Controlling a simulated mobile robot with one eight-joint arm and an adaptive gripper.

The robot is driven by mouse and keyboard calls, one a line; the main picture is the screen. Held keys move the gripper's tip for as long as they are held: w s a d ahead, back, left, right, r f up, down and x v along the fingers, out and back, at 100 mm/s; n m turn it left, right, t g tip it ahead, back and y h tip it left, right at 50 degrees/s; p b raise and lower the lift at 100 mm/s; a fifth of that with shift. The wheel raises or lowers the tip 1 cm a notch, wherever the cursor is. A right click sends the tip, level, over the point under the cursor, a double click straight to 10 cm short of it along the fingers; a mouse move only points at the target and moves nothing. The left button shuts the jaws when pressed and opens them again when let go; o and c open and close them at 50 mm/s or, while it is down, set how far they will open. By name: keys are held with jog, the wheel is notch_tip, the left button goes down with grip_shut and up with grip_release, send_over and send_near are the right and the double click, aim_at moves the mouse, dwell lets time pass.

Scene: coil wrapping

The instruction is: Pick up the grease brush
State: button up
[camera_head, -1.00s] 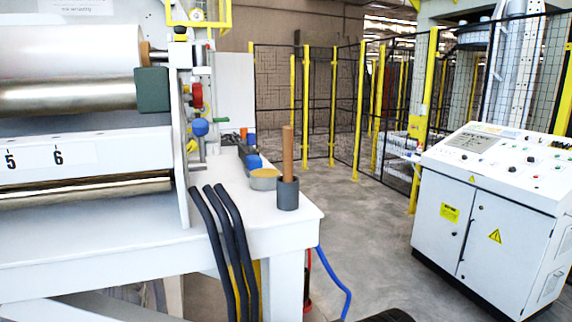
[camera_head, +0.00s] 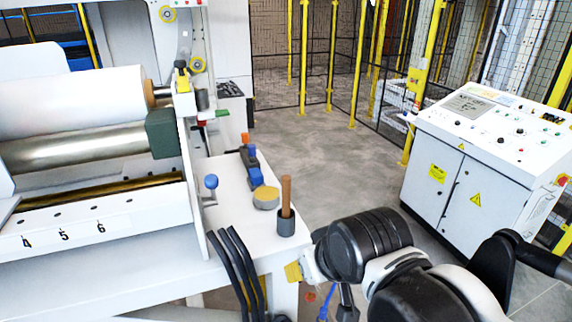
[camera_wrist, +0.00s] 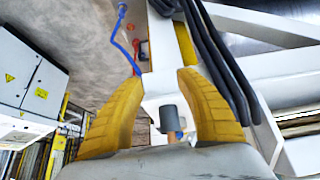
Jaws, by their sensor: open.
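The grease brush (camera_head: 287,194) shows as a brown wooden handle standing nearly upright in a dark grey cup (camera_head: 286,227); its lower end is hidden inside the cup. The cup stands near the right corner of the white table. In the wrist view the cup (camera_wrist: 169,117) and part of the handle (camera_wrist: 174,136) appear between my yellow fingers, beyond them and apart. My gripper (camera_wrist: 160,78) is open and empty. In the head view only a yellow finger part (camera_head: 293,272) shows, by the table's front corner, below and apart from the cup.
A round yellowish tin (camera_head: 266,198) and a blue-topped item (camera_head: 255,177) sit left of the cup. Black hoses (camera_head: 240,268) hang over the table's front edge. The roller machine (camera_head: 90,150) stands left, a white control cabinet (camera_head: 470,170) right, with open floor (camera_head: 335,165) between.

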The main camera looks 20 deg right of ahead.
jog(key=w+r+g+p, duration=0.25)
jog(key=r+p, duration=0.35)
jog(key=r, duration=0.6)
notch_tip(320, 180, up, 5)
jog(key=n+g, duration=0.2)
jog(key=g, duration=0.2)
send_over(286, 215)
jog(key=shift+w+d+b, duration=0.3)
jog(key=shift+w+d, duration=0.1)
jog(key=shift+w, duration=0.05)
jog(key=f, duration=0.7)
jog(key=f+p, duration=0.1)
jog(key=f, duration=0.2)
jog(key=shift+a+f, duration=0.25)
jog(key=shift+f, duration=0.05)
grip_shut()
